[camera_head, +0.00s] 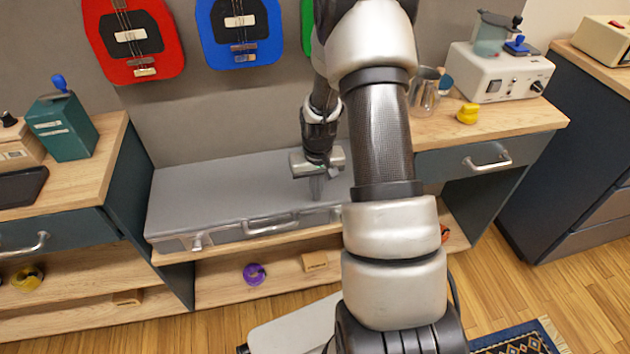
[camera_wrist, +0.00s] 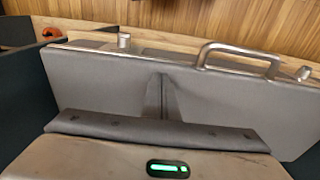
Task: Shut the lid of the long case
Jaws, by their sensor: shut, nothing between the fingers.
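The long grey case (camera_head: 215,190) lies on a wooden shelf between two cabinets, with its lid down flat. No clear gap shows along the front seam in the head view. A metal handle (camera_head: 270,225) and a latch (camera_head: 198,243) are on its front side. The lid also fills the middle of the wrist view (camera_wrist: 230,105), with the handle (camera_wrist: 238,52) beyond it. My gripper (camera_head: 317,192) is shut and empty, pointing down at the right part of the lid. Its fingertips (camera_wrist: 164,80) are at or just above the lid; contact is unclear. My arm hides the case's right end.
Red (camera_head: 135,42) and blue (camera_head: 240,30) guitar-like bodies hang on the wall above the case. A purple roll (camera_head: 254,273) and a wooden block (camera_head: 315,262) lie on the lower shelf. Counters stand left and right, with a metal jug (camera_head: 425,92) on the right.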

